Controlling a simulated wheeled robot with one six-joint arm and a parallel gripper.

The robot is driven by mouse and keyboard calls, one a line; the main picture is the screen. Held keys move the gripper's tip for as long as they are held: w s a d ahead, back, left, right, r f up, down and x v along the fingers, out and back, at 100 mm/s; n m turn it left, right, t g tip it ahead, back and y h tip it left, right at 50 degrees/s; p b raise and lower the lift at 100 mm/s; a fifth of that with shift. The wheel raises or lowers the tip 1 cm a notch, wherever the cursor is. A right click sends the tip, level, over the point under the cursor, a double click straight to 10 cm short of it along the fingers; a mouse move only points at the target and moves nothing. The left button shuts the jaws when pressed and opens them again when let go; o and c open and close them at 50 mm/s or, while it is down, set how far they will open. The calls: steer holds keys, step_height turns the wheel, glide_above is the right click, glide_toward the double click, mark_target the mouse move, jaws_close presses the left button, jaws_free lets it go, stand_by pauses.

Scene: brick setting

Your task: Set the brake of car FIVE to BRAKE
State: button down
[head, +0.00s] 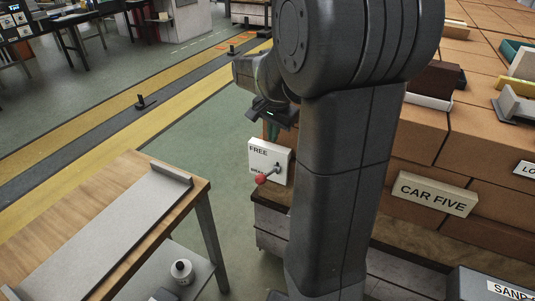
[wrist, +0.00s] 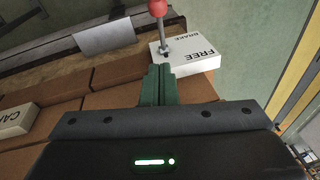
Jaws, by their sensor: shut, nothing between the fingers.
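The brake box (head: 281,157) is a white plate on the end of the brick car, marked FREE at its top, with a second label below partly covered by the knob. Its lever has a red knob (head: 262,179) and points down and left, by the lower label. In the wrist view the box (wrist: 205,62) reads FREE and BRAKE, and the red knob (wrist: 157,7) is at the top edge. My gripper (wrist: 160,72) has its green fingers shut and empty, close to the box's FREE side. In the head view my gripper (head: 272,130) is just above the box, partly hidden by my arm.
A CAR FIVE sign (head: 435,194) is on the brick stack to the right. Green floor lies open between table and car.

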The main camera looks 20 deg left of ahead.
glide_above(265, 176)
steer(key=w, duration=0.3)
steer(key=s+d+x, duration=0.1)
steer(key=s+x, duration=0.1)
steer(key=x, duration=0.8)
steer(key=shift+s+d+f+b, duration=0.1)
steer(key=shift+s+f+b, duration=0.2)
steer(key=shift+s+f, duration=0.95)
steer(key=shift+w+f, duration=0.1)
steer(key=shift+w, duration=0.05)
steer(key=shift+f+b, duration=0.15)
steer(key=shift+b, duration=0.2)
